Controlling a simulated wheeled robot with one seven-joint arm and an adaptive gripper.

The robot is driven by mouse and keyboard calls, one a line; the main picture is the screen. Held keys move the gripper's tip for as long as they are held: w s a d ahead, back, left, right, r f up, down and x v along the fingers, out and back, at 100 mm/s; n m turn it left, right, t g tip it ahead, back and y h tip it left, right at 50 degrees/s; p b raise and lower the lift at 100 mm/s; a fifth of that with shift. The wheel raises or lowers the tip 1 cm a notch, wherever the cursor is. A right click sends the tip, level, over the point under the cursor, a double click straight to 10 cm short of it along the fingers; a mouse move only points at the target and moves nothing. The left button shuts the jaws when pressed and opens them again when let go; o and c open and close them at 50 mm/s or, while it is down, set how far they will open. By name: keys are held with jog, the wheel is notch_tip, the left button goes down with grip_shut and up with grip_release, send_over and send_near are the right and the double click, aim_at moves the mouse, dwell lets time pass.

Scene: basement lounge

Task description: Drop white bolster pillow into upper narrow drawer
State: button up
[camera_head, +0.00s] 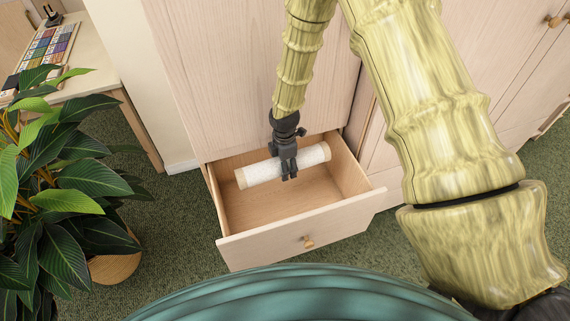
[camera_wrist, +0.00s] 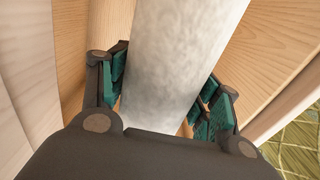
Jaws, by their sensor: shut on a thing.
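The white bolster pillow (camera_head: 311,156) is a short cylinder with beige ends. My gripper (camera_head: 289,175) is shut on it around the middle and holds it over the open drawer (camera_head: 308,221). In the wrist view the pillow (camera_wrist: 182,60) fills the space between the dark, green-padded fingers (camera_wrist: 165,100). The drawer is pale wood with a round knob, pulled out from the cabinet, and its visible floor looks empty. I cannot tell exactly how high the pillow is above the drawer floor.
The tall pale cabinet (camera_head: 240,75) rises behind the drawer. A leafy potted plant (camera_head: 70,200) stands at the left. A desk (camera_head: 85,60) with a colourful board is at the upper left. Green carpet (camera_head: 180,225) is clear between plant and drawer.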

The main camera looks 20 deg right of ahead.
jog(key=shift+w+f, duration=0.1)
jog(key=shift+w, duration=0.05)
jog(key=o, duration=1.3)
notch_tip(320, 180, up, 12)
jog(key=shift+r, duration=0.1)
